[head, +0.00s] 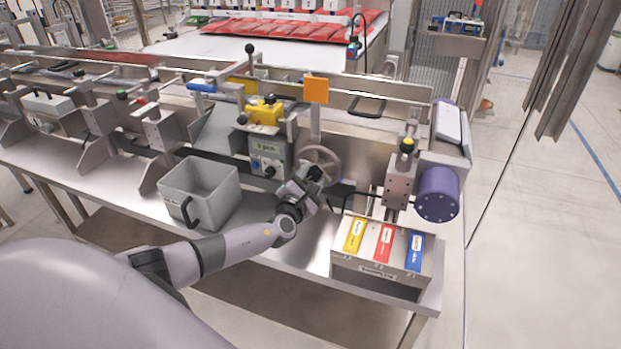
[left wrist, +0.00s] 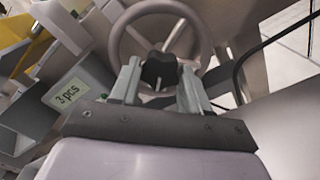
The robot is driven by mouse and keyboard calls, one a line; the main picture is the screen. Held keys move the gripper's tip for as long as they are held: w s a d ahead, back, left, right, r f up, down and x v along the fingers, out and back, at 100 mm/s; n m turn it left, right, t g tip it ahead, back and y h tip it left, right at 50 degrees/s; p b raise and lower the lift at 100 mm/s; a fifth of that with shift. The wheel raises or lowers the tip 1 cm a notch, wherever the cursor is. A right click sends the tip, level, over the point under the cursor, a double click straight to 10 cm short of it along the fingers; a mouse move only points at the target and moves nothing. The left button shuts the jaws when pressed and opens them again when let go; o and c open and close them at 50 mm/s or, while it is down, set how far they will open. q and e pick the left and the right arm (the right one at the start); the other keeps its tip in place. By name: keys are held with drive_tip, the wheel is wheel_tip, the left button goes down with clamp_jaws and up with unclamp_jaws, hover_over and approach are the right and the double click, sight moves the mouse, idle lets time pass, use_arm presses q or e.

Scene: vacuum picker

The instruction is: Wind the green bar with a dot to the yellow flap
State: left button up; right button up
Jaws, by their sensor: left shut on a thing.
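A grey handwheel (head: 318,158) stands upright on the machine beside a grey counter box with a "3 pcs" display (head: 266,148). My left gripper (head: 315,174) is at the wheel's lower rim. In the left wrist view its two fingers (left wrist: 161,78) are shut on the wheel's black knob (left wrist: 160,68), with the wheel's rim (left wrist: 122,35) behind. A yellow part (head: 264,111) sits above the counter box, and an orange flap (head: 316,89) stands above the wheel. I cannot make out a green bar with a dot. My right gripper is not in view.
A grey open bin (head: 219,178) stands left of my left arm. A box with yellow, red and blue labelled cards (head: 350,268) stands at the right front. A purple roller (head: 437,194) is at the right end. Bare bench (head: 275,255) lies in front of my forearm.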

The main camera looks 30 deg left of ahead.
use_arm(q)
drive_tip(key=o, duration=1.1)
drive_tip(key=shift+c, duration=0.2)
drive_tip(key=p+v, duration=0.2)
drive_tip(key=v, duration=0.5)
